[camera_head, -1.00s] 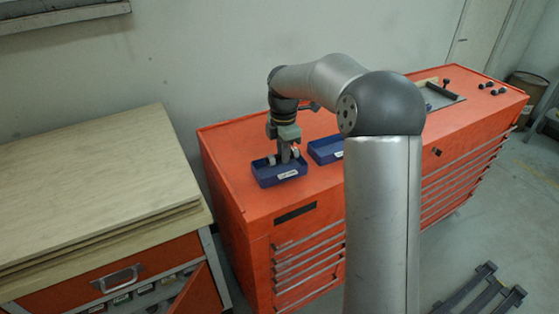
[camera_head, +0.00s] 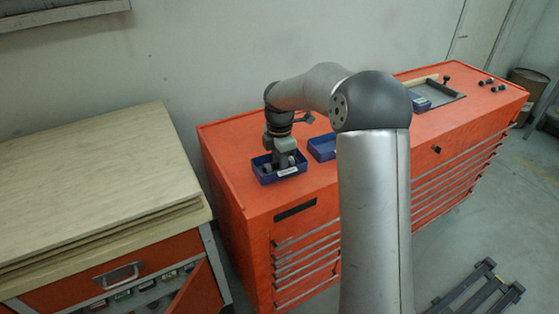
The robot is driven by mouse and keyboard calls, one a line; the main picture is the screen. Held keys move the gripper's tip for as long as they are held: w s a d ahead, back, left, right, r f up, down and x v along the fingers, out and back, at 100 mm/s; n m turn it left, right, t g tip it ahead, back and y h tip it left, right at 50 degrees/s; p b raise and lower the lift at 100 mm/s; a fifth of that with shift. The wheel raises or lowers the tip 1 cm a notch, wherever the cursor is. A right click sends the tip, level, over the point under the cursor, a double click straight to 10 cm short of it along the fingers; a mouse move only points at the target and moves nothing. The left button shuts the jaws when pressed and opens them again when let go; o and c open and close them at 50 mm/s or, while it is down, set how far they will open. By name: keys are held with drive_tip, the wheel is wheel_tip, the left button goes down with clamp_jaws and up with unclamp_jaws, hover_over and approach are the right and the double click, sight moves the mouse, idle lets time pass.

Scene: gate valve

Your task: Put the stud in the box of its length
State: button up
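A blue box (camera_head: 280,174) with a white label stands at the left end of the orange cabinet top. My gripper (camera_head: 283,163) points down inside or just over this box. Whether its fingers hold a stud is too small to tell. A second blue box (camera_head: 322,148) stands to the right, partly hidden by my arm. Another blue box (camera_head: 422,104) shows further right at the grey tray. Several dark studs or bolts (camera_head: 490,83) lie at the far right end of the top, and one (camera_head: 446,79) stands by the tray.
The orange cabinet top (camera_head: 232,150) is clear around the left box. The grey tray (camera_head: 445,99) is recessed or set at the right part. A wooden-topped bench (camera_head: 90,190) stands on the left. A dark frame (camera_head: 478,292) lies on the floor at the lower right.

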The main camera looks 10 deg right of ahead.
wheel_tip(320, 180, up, 12)
drive_tip(key=s+f+m, duration=0.4)
drive_tip(key=s+m, duration=0.6)
drive_tip(key=s, duration=0.7)
drive_tip(key=s+f+m, duration=0.4)
drive_tip(key=s+m, duration=0.6)
drive_tip(key=s, duration=0.7)
drive_tip(key=shift+s+f+m+t+b, duration=0.2)
drive_tip(key=shift+s+m+t+b, duration=0.1)
drive_tip(key=shift+s+b, duration=0.15)
drive_tip(key=shift+a, duration=0.1)
